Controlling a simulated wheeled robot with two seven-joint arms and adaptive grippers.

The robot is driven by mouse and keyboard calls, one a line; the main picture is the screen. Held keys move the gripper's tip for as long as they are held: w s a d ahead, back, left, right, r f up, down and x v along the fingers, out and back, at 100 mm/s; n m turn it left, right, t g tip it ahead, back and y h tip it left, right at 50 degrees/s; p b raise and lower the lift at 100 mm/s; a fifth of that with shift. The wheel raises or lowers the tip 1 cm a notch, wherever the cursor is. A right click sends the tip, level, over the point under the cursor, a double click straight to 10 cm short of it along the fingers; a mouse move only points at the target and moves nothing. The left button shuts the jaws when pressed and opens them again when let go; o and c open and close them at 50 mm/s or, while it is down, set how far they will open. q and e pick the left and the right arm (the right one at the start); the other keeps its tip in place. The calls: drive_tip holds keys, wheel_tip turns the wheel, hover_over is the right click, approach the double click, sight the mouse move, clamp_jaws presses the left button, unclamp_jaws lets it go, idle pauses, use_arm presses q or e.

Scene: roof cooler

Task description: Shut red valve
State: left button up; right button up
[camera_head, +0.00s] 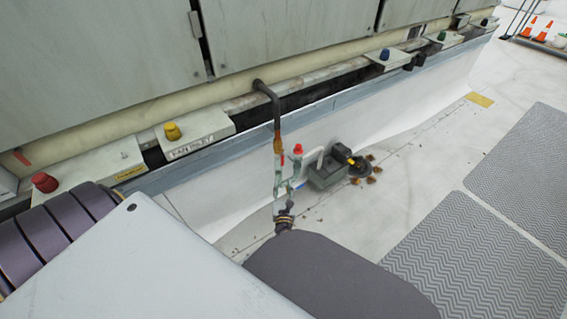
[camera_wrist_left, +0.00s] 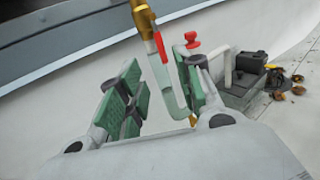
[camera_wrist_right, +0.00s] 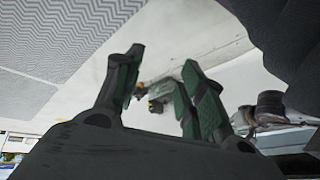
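A thin pipe (camera_head: 277,135) comes down from the unit's wall to a clear U-shaped tube (camera_head: 279,180). A red knob (camera_head: 298,149) sits beside it and also shows in the left wrist view (camera_wrist_left: 192,41). There, a red strip (camera_wrist_left: 160,47) lies along the tube under a brass fitting (camera_wrist_left: 144,17). My left gripper (camera_wrist_left: 158,62) is open with green pads. The tube shows between its fingers, nearer the right one; contact cannot be told. My right gripper (camera_wrist_right: 165,90) is open and empty.
A larger red knob (camera_head: 44,182) and a yellow knob (camera_head: 172,131) sit on the ledge at left. A grey box (camera_head: 327,170) stands beside the pipework with brown debris (camera_head: 371,169) near it. Grey mats (camera_head: 480,265) lie on open floor at right.

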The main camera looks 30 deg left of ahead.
sight(282, 160)
use_arm(q)
drive_tip(key=shift+w, duration=0.1)
use_arm(e)
drive_tip(key=shift+f, duration=0.1)
use_arm(q)
drive_tip(key=b+x, duration=0.3)
drive_tip(key=x, duration=0.8)
drive_tip(key=shift+w+a+f, duration=0.1)
drive_tip(key=shift+w+a, duration=0.05)
drive_tip(key=shift+w, duration=0.05)
drive_tip(key=shift+b+x, duration=0.45)
drive_tip(key=shift+x, duration=0.6)
use_arm(e)
wheel_tip(282, 160, down, 7)
drive_tip(key=a+t+y, duration=0.1)
drive_tip(key=shift+a+m+t, duration=0.15)
drive_tip(key=shift+m+t, duration=0.15)
drive_tip(key=shift+m, duration=0.1)
drive_tip(key=shift+w+f, duration=0.1)
use_arm(q)
drive_tip(key=c, duration=0.7)
clamp_jaws()
use_arm(e)
drive_tip(key=shift+w+a, duration=0.1)
